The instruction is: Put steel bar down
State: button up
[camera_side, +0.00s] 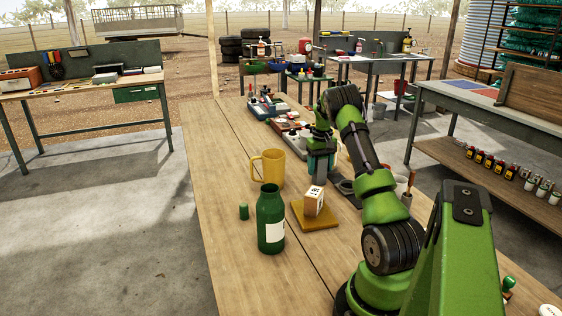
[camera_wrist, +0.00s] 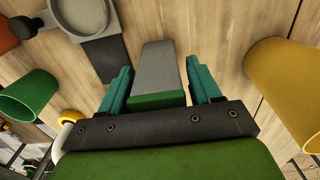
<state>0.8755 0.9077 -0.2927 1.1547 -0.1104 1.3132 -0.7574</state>
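The steel bar (camera_side: 318,168) is a grey block, upright below my gripper (camera_side: 320,152) in the side view. In the wrist view the bar (camera_wrist: 156,68) is grey with a green near end.
A yellow mug (camera_side: 268,167) stands left of my gripper. Nearer are a green bottle (camera_side: 270,225), a green cap (camera_side: 243,211) and a small box (camera_side: 314,199) on a wooden board (camera_side: 325,220). The wrist view shows a grey pan (camera_wrist: 85,14) and a green cup (camera_wrist: 30,98).

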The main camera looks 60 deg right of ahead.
jog(key=shift+o, duration=0.8)
jog(key=shift+r, duration=0.1)
notch_tip(320, 180, up, 12)
jog(key=shift+f, duration=0.1)
jog(key=w+a+r+n+t, duration=0.15)
jog(key=a+r, duration=0.25)
jog(key=a, duration=0.5)
jog(key=w+a+r+t, duration=0.1)
jog(key=w+a+r, duration=0.25)
jog(key=a, duration=0.55)
jog(key=w+a+r+n+t, duration=0.15)
jog(key=a+r, duration=0.25)
jog(key=a, duration=0.5)
jog(key=s+a+f+n+t+y, duration=0.1)
jog(key=s+a, duration=0.4)
jog(key=a, duration=0.6)
jog(key=s+a+f+n+t+y, duration=0.1)
jog(key=s+a, duration=0.5)
jog(key=a, duration=0.6)
jog(key=shift+a+f+t, duration=0.15)
jog(key=shift+f+t, duration=0.45)
jog(key=shift+f, duration=0.1)
